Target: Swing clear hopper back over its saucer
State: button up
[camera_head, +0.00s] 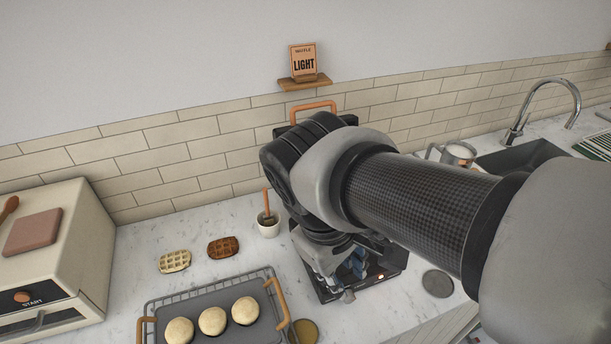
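No clear hopper can be made out in this view. My gripper (345,280) points down over a black appliance (390,262) with a small lit light on its front. My arm and wrist hide most of that appliance. The fingers are partly hidden and small, so I cannot tell whether they are open, shut or holding something. A flat grey disc (438,284) lies on the counter to the right of the appliance. A brassy round disc or dish (304,331) is at the front edge of the view. I cannot tell whether either is a saucer.
A wire rack with a dark tray (265,297) and pale round buns stands front left. A cream oven (70,240) is left. A sink (525,155) and metal jug (459,154) are back right.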

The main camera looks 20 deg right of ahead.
jog(key=w+a+f+n+t+h+p, duration=0.1)
jog(key=w+a+f+n+t+h, duration=0.15)
jog(key=w+a+n+h, duration=0.5)
jog(key=w+a+f+n+t+h+p, duration=0.1)
jog(key=w+a+f+n+h, duration=0.35)
jog(key=w+n+h, duration=0.4)
jog(key=shift+y, duration=0.6)
jog(key=w+x, duration=0.1)
jog(key=x, duration=0.4)
jog(key=b+x, duration=0.1)
jog(key=x, duration=0.5)
jog(key=w+b+x, duration=0.1)
jog(key=x, duration=0.5)
jog(key=shift+w+a+r, duration=0.15)
jog(key=shift+w+r, duration=0.05)
jog(key=shift+w, duration=0.15)
jog(key=shift+c, duration=0.3)
grip_shut()
jog(key=shift+r, duration=0.1)
